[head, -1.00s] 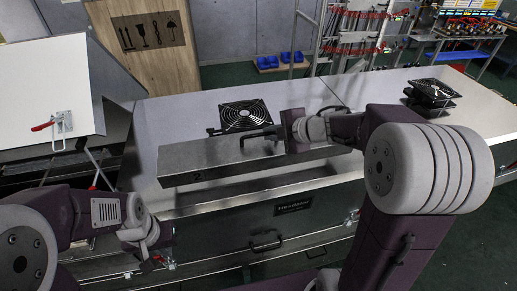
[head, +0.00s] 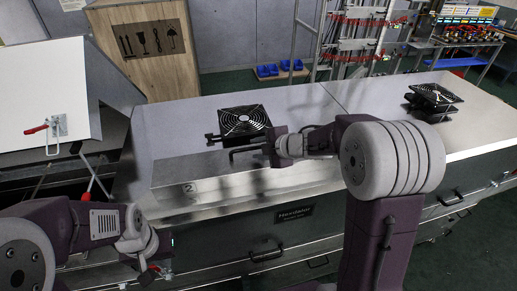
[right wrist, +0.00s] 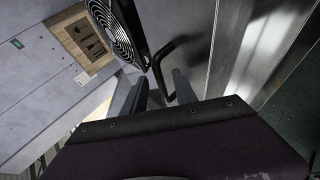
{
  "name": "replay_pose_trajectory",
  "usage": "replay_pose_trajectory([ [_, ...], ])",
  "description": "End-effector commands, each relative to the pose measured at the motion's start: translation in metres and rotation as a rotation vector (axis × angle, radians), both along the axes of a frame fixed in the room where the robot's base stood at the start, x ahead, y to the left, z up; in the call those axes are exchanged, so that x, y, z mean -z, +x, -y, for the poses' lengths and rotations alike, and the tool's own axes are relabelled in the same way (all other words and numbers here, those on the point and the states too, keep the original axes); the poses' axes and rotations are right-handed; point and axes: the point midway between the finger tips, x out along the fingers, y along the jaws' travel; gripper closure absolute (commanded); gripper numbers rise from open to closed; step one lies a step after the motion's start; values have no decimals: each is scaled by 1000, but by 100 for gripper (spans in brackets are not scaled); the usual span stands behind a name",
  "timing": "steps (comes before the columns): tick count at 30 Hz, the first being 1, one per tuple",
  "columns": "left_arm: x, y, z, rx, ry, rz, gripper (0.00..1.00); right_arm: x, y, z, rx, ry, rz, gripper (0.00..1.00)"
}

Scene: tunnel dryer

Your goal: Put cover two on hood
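Cover two (head: 225,185) is a long grey metal cover marked with a 2. It lies along the front slope of the hood (head: 185,122), its edges looking close to flush; I cannot tell if it is fully seated. Its black bar handle (head: 245,151) stands up from it and also shows in the right wrist view (right wrist: 178,48). My right gripper (head: 272,150) is at the right part of this handle. In the right wrist view its fingers (right wrist: 164,90) are apart, with the handle between them. My left gripper (head: 153,262) is low in front of the hood; its fingertips are unclear.
A black fan (head: 242,121) sits on the hood just behind the handle. Another fan (head: 434,96) stands on the hood at the right. A raised white lid (head: 45,95) with a red clamp is at the left. A wooden crate (head: 140,50) stands behind.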

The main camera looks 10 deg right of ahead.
Motion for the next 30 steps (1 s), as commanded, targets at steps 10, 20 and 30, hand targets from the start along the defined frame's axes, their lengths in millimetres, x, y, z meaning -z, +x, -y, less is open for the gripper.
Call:
replay_pose_trajectory([
  [10,-2,0,0,0,0,0,100,-5,-4,3,0,0,1,67],
  [20,-19,0,0,0,0,0,100,-54,-56,35,4,0,5,67],
  [30,-23,0,0,0,0,0,100,-72,-83,49,-1,1,0,67],
])
